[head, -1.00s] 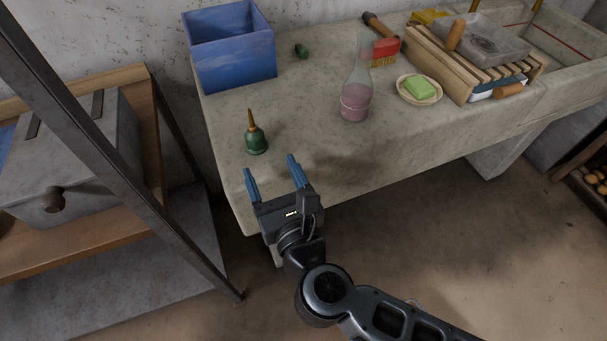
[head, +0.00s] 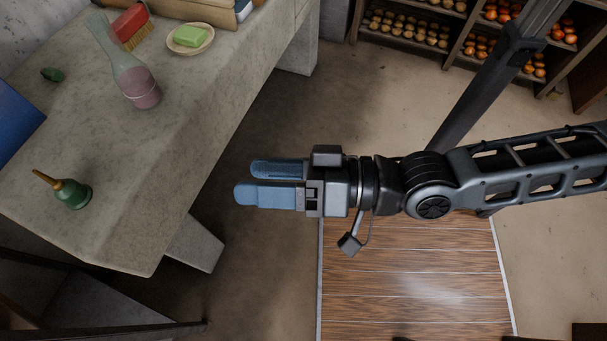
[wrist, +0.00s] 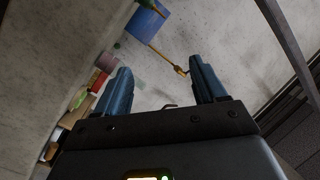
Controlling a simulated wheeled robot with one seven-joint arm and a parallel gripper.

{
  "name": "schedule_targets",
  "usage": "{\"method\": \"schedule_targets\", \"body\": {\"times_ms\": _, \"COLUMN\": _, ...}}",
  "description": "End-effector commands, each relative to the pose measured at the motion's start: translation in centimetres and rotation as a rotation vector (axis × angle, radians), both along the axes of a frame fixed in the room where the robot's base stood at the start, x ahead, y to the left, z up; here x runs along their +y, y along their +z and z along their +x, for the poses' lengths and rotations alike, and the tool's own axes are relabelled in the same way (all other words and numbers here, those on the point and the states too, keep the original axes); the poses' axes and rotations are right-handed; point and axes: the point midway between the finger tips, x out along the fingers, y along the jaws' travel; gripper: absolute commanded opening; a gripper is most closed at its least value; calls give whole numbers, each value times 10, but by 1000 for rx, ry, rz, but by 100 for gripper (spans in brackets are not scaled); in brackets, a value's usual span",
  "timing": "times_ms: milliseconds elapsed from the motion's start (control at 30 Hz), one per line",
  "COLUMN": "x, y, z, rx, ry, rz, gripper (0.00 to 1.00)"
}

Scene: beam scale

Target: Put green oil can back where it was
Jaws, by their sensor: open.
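The green oil can (head: 72,193) stands upright on the stone counter (head: 120,235), near its front edge, with its brass spout pointing up and left in the head view. My gripper (head: 243,181) is open and empty. It hangs over the floor off the counter's front edge, to the right of the can and well apart from it. In the wrist view the two blue fingers (wrist: 162,84) are spread with nothing between them.
A flask of pink liquid (head: 140,88), a red brush (head: 131,22), a dish (head: 206,46) with green soap (head: 190,36), a small dark green item (head: 52,75) and a blue box (head: 14,120) are on the counter. Produce shelves (head: 415,45) stand behind. Floor between is clear.

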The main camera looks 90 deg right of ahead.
Motion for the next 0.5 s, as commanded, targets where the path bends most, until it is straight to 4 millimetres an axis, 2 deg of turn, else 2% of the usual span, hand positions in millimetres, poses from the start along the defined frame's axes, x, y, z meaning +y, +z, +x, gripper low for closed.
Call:
{"method": "schedule_targets", "body": {"times_ms": 33, "x": 0, "y": 0, "z": -16, "rx": 54, "ry": 17, "rz": -151, "gripper": 70}}
{"method": "schedule_targets", "body": {"times_ms": 100, "x": 1, "y": 1, "z": -32, "rx": 114, "ry": 50, "rz": -340, "gripper": 70}}
{"method": "schedule_targets", "body": {"times_ms": 200, "x": 2, "y": 1, "z": -48, "rx": 176, "ry": 90, "rz": -537, "gripper": 70}}
{"method": "schedule_targets", "body": {"times_ms": 300, "x": 2, "y": 1, "z": -56, "rx": 211, "ry": 116, "rz": -648, "gripper": 70}}
{"method": "schedule_targets", "body": {"times_ms": 500, "x": 2, "y": 1, "z": -59, "rx": 222, "ry": 127, "rz": -690, "gripper": 70}}
